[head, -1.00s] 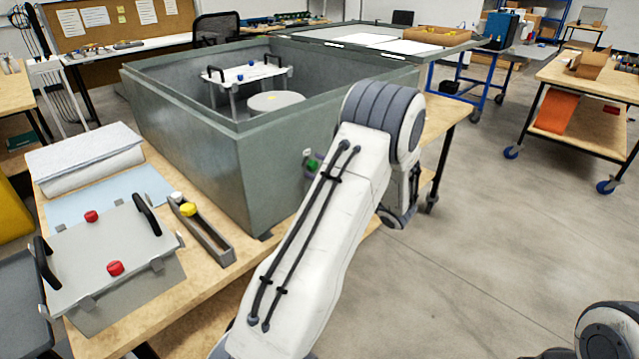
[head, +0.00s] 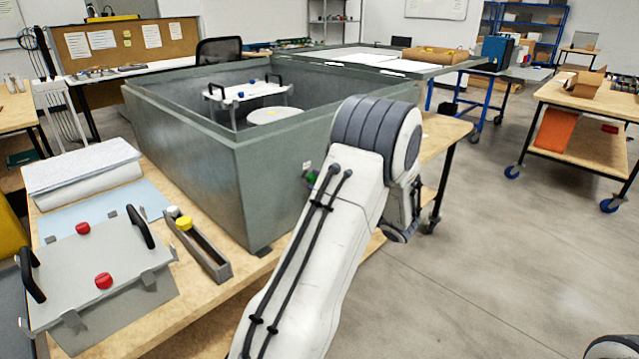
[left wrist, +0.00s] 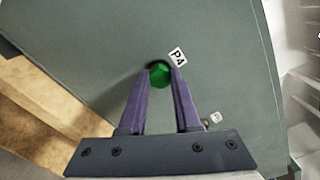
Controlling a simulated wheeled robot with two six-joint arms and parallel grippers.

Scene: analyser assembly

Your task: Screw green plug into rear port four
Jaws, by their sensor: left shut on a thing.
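The green plug (left wrist: 160,74) is between the purple fingertips of my left gripper (left wrist: 160,78) in the left wrist view. It lies against the grey-green wall of the analyser box (left wrist: 110,45), right beside a label reading P4 (left wrist: 177,57). The port itself is hidden behind the plug and fingers, so I cannot tell how deep the plug sits. In the head view the green plug (head: 311,177) shows as a small spot at the wall, mostly covered by my left arm. My right gripper is not in view.
A narrow tray (head: 222,270) with a yellow plug (head: 184,223) and a white plug (head: 174,212) stands on the wooden table (head: 215,296).

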